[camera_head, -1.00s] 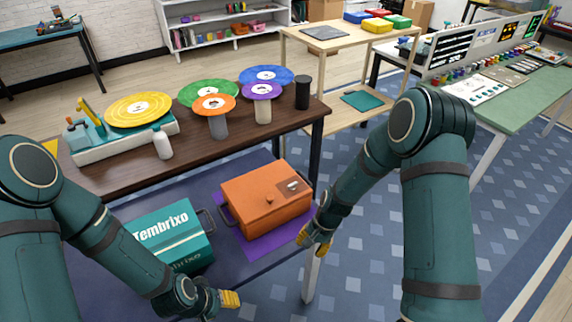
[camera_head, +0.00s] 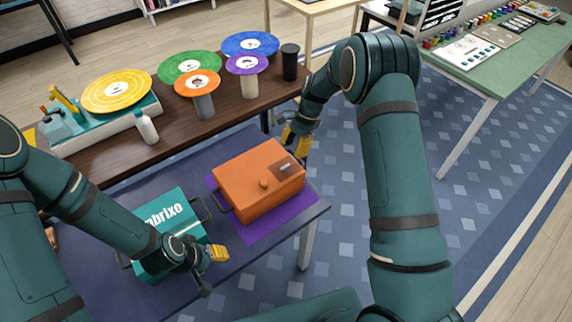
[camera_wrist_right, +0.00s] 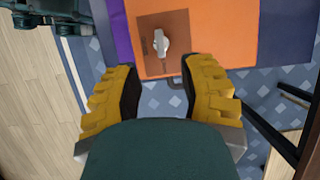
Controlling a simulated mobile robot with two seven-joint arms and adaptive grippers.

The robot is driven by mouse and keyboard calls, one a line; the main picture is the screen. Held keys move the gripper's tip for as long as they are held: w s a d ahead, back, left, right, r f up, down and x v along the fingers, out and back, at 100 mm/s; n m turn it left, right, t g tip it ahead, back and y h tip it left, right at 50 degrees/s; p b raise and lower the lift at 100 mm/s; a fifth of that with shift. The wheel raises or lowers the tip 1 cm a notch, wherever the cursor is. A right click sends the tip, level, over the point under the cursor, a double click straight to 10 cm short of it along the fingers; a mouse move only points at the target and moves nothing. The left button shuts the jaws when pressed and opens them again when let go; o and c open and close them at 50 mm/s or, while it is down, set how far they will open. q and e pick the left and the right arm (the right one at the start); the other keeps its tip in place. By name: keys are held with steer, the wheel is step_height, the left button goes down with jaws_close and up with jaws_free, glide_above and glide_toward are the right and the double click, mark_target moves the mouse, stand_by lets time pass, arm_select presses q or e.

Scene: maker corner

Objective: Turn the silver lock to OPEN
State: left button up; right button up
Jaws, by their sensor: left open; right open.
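The silver lock (camera_wrist_right: 160,43) is a small metal knob on a brown plate (camera_wrist_right: 181,31) at the end of an orange box (camera_head: 246,188). In the head view the plate (camera_head: 284,167) shows on the box's right side; the lock is too small there to read its setting. My right gripper (camera_head: 297,135) is open and empty, just off the box's right end. In the right wrist view its two yellow fingers (camera_wrist_right: 160,78) are spread apart, with the lock ahead between them, not touching. My left gripper (camera_head: 217,253) is open beside a teal box (camera_head: 172,215).
The orange box lies on a purple mat (camera_head: 262,224) on a blue-grey table (camera_head: 249,267). Patterned floor to the right is free.

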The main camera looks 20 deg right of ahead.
mark_target(286, 166)
steer(key=x, duration=0.7)
steer(key=shift+f, duration=0.25)
jaws_close()
